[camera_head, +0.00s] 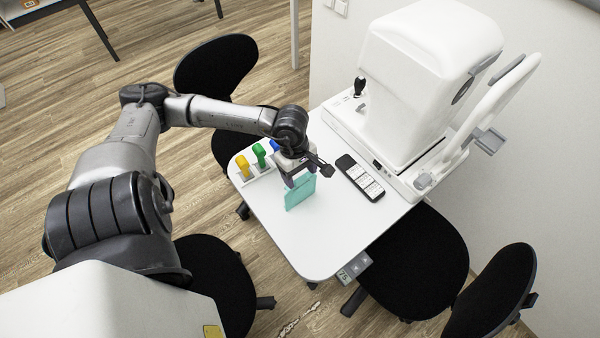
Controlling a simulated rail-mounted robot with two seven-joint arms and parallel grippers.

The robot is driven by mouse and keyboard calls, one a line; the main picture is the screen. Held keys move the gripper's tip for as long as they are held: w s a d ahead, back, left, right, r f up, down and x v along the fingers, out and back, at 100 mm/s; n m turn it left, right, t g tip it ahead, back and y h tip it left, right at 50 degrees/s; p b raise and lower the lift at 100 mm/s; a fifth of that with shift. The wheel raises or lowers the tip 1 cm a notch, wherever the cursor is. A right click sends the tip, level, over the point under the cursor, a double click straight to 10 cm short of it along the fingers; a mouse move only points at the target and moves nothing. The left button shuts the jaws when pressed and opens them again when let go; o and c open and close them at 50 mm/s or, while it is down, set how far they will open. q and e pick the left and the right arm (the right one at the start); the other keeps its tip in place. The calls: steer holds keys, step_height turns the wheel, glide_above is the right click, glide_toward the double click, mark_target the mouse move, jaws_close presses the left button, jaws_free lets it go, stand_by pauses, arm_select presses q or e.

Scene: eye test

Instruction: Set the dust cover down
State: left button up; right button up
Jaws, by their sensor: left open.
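A flat teal piece (300,194), the only thing here that looks like the dust cover, stands on edge at the white table (300,245), directly under my left gripper. My left gripper (299,178) points down over the table with its jaws open at the top of the teal piece. The gripper hides part of the piece's upper edge. I cannot tell whether the fingers touch it, or whether its lower edge rests fully on the table. My right gripper is out of view.
A white eye-test machine (415,85) fills the table's far right end. A black-and-white remote (361,178) lies before it. A white holder with yellow (243,165), green (259,154) and blue pieces is behind-left of the gripper. Black chairs (418,262) surround the table. The table's front is clear.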

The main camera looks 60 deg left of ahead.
arm_select(q)
steer(key=shift+d+p+v, duration=0.25)
steer(key=shift+p+v, duration=1.4)
steer(key=shift+v, duration=3.85)
steer(key=w+d+r+n+t+h, duration=0.2)
steer(key=d+n+t+h, duration=0.3)
steer(key=d+n+t, duration=0.15)
steer(key=w+d+r+n+t+h, duration=0.1)
steer(key=d+r+n+t+h, duration=0.1)
steer(key=d+n+t+h, duration=0.45)
steer(key=a+f+n+t+y, duration=0.2)
steer(key=n+y, duration=0.5)
steer(key=n, duration=0.5)
steer(key=a+f+n+t+y, duration=0.25)
steer(key=n+y, duration=0.55)
steer(key=n, duration=0.4)
steer(key=s+f+n+g+y, duration=0.2)
steer(key=s+f+n+g, duration=0.2)
steer(key=f+n+g, duration=0.3)
steer(key=s+d+f+n+g+h, duration=0.3)
steer(key=s+d+f+n+g, duration=0.2)
steer(key=s+d+f+g, duration=0.2)
steer(key=s+d, duration=0.2)
steer(key=s, duration=0.1)
steer(key=shift+d+f+n, duration=0.25)
steer(key=shift+f+n, duration=0.05)
steer(key=shift+f, duration=0.1)
